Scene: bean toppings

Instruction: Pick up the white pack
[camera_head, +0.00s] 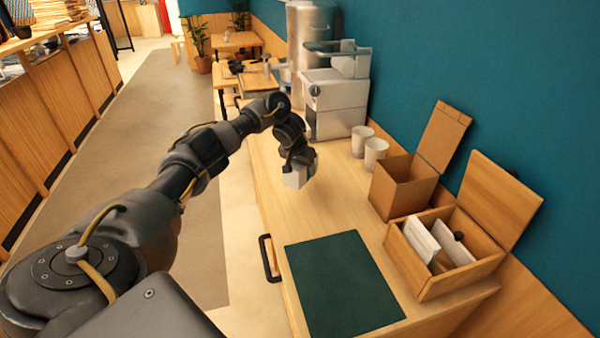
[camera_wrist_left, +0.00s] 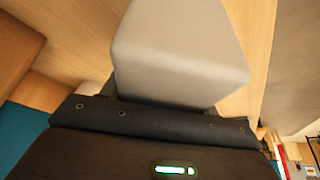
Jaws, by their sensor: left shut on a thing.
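In the head view my left gripper (camera_head: 300,162) points down above the wooden counter, near its left edge. It is shut on a white pack (camera_head: 294,179), which shows below the fingers. In the left wrist view the white pack (camera_wrist_left: 180,50) fills the upper middle, close against the dark gripper body; the fingers are mostly hidden there. I cannot tell from the head view whether the pack touches the counter. My right gripper is not in view.
A dark green mat (camera_head: 340,285) lies on the counter in front. An open wooden box (camera_head: 440,275) with white packs inside stands at the right, beside a brown open box (camera_head: 402,187). Two white cups (camera_head: 375,154) and a grey machine (camera_head: 337,95) stand further back.

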